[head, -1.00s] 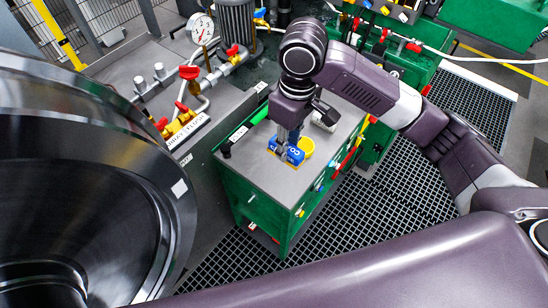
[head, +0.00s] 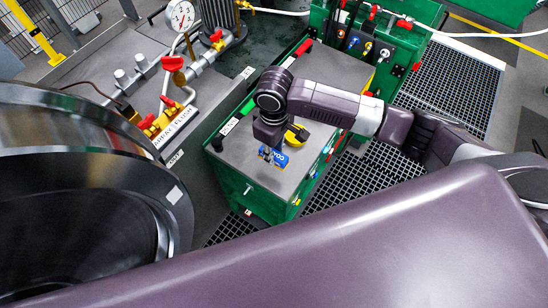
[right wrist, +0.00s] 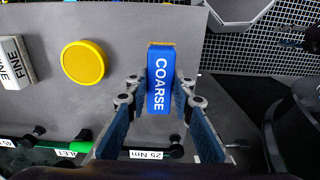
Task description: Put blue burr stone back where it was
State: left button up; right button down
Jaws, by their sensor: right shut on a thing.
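The blue burr stone (right wrist: 160,80), marked COARSE and with a tan end, is between the fingers of my right gripper (right wrist: 157,95) in the right wrist view. The gripper is shut on it. In the head view the stone (head: 277,157) shows under my right gripper (head: 269,151), over the near part of the green cart's grey top (head: 235,158). I cannot tell whether it touches the top. A white stone marked FINE (right wrist: 17,62) lies at the left in the right wrist view. My left gripper is not in view.
A round yellow object (right wrist: 82,62) is on the top between the two stones. A large dark wheel (head: 90,190) stands left of the cart. Bare grey top surrounds the blue stone.

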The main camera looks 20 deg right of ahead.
jog(key=shift+f, duration=0.3)
notch_tip(320, 180, down, 4)
jog(key=shift+r, duration=0.25)
jog(key=shift+f, duration=0.15)
jog(key=shift+s, duration=0.1)
jog(key=c, duration=1.7)
grip_release()
jog(key=shift+o, duration=0.6)
notch_tip(320, 180, up, 12)
jog(key=shift+b, duration=0.45)
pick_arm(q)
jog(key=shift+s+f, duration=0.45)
